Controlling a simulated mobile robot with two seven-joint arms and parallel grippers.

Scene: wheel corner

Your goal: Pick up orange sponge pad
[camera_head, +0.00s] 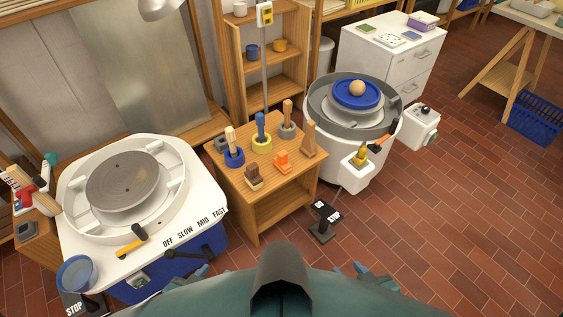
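The orange sponge pad (283,161) appears to be the small orange block with a raised middle, on the low wooden table (277,205) near its front right. Nothing touches it from my side. My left gripper (187,274) shows only as small teal parts at the bottom, left of my body, well short of the table. My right gripper (362,275) shows as teal parts at the bottom, right of my body. Both are small and partly hidden, and I cannot make out their finger openings.
A brown block (253,176) sits left of the pad. Tools in blue (234,157), yellow (262,145) and grey holders stand behind, with a wooden block (308,138) at right. A pottery wheel (128,185) is left; another wheel (352,110) is right. A foot pedal (324,220) stands in front.

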